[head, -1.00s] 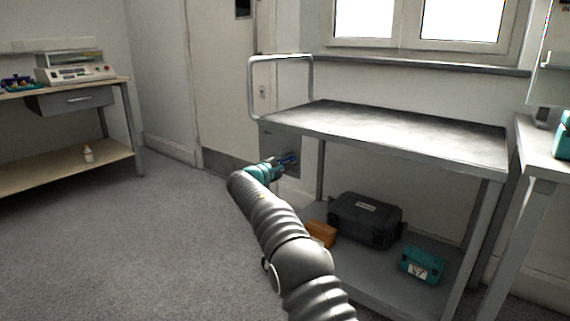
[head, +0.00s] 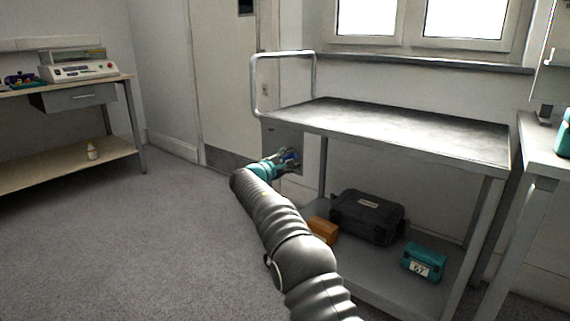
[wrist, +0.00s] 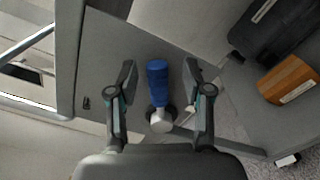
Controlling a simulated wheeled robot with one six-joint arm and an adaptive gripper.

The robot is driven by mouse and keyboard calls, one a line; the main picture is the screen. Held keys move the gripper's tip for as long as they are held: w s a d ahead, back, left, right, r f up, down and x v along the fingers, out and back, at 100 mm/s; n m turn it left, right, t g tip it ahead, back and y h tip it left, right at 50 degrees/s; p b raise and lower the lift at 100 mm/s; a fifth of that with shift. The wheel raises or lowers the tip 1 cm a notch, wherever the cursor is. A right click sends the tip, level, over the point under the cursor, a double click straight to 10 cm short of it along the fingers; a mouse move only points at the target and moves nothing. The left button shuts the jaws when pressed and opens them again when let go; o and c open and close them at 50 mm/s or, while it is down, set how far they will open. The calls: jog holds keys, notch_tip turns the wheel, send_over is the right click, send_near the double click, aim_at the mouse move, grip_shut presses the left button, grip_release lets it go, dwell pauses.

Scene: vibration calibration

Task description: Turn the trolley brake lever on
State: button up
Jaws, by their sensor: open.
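The trolley (head: 400,128) is a grey metal cart with a flat top and a tube handle at its left end. Its brake lever (wrist: 157,84) has a blue grip and a silver hub, mounted on the grey end panel (wrist: 115,55). The lever's blue grip also shows small in the head view (head: 291,157), partly hidden by my gripper. My gripper (wrist: 160,75) is open, with one finger on each side of the blue grip and a visible gap on both sides. In the head view my gripper (head: 287,160) is at the trolley's left end panel.
On the trolley's lower shelf are a black case (head: 367,217), an orange box (head: 323,229) and a teal box (head: 424,262). A bench (head: 62,175) with a device stands at the left, another table (head: 545,150) at the right. Floor at left is clear.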

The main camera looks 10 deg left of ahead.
jog(key=v, duration=1.1)
jog(key=shift+s, duration=0.35)
jog(key=shift+a, duration=0.1)
